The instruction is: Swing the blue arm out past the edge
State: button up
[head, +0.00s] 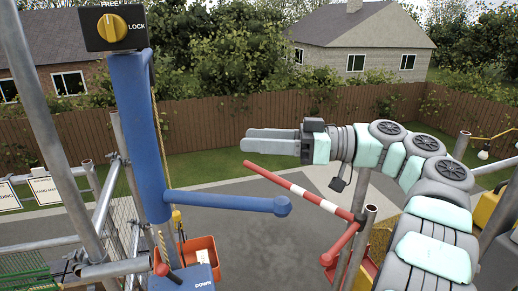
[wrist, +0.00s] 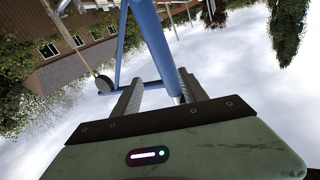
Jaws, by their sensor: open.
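The blue arm stands at left in the head view: a thick upright post (head: 137,130) with a horizontal bar (head: 225,201) running right to a round knob (head: 282,206). On top is a black box with a yellow dial (head: 112,24) marked FREE and LOCK; its ridge looks roughly upright, towards FREE. My gripper (head: 250,142) points left, above the bar and right of the post, with clear space between in the picture. In the wrist view my gripper (wrist: 160,92) is open and empty, with blue tubing (wrist: 152,38) showing beyond the fingers. Its distance is unclear.
A red-and-white barrier pole (head: 305,194) slants below my arm. A blue box marked DOWN (head: 190,279) and an orange bin (head: 199,251) sit below the blue bar. Grey scaffold tubes (head: 43,115) stand at left. Open air lies between post and gripper.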

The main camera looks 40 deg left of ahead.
jog(key=shift+r+p, duration=1.8)
jog(key=shift+r, duration=0.5)
